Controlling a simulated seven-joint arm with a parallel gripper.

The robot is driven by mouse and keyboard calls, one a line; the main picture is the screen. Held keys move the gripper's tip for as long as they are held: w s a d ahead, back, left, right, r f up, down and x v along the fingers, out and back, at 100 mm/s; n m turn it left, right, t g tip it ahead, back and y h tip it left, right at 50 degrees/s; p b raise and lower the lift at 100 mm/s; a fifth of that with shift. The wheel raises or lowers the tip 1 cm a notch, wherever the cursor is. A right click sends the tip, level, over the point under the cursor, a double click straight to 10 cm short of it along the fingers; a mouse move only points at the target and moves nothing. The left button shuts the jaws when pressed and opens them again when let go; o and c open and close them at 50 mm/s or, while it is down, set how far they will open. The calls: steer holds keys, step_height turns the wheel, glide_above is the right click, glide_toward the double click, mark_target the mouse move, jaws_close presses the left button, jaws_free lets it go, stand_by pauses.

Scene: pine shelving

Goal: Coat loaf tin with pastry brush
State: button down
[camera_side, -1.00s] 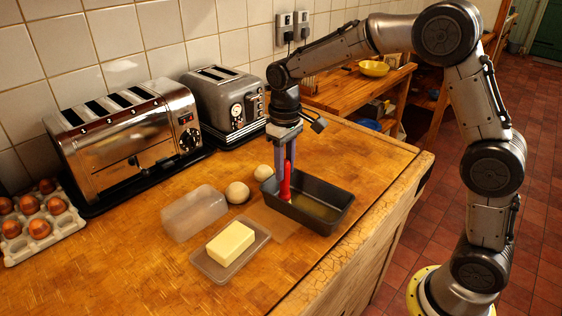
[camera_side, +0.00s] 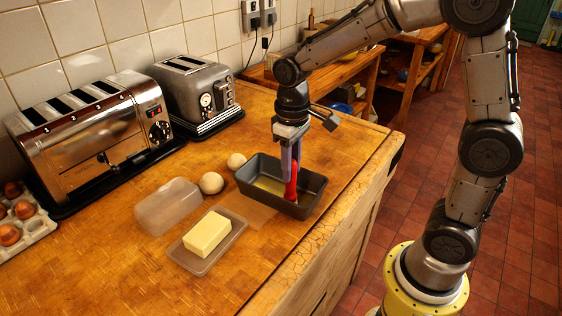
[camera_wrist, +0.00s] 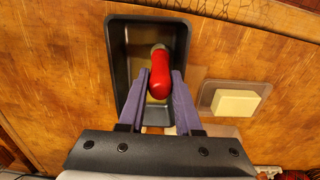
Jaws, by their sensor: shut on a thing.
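The pastry brush (camera_side: 292,183) has a red handle and stands nearly upright inside the loaf tin, towards its right end in the side view. My gripper (camera_side: 291,163) is above the tin with its purple fingers shut on the handle. The dark loaf tin (camera_side: 262,196) sits on the wooden worktop, with a yellowish film on its floor left of the brush. In the wrist view, the red handle (camera_wrist: 160,72) is between my fingers (camera_wrist: 158,84) over the tin (camera_wrist: 118,60). The bristles are mostly hidden, so I cannot tell whether they touch the floor.
A butter block (camera_side: 207,234) lies on a dish (camera_side: 190,262), beside a clear lid (camera_side: 167,205). Two pale balls (camera_side: 211,182) sit left of the tin. Two toasters (camera_side: 95,140) and an egg tray (camera_side: 28,229) stand further left. The front worktop is clear.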

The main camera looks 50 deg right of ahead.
steer(key=shift+w+d, duration=1.6)
steer(key=shift+w, duration=4.1)
steer(key=shift+s+d, duration=0.55)
steer(key=shift+s, duration=6.5)
step_height(320, 180, up, 8)
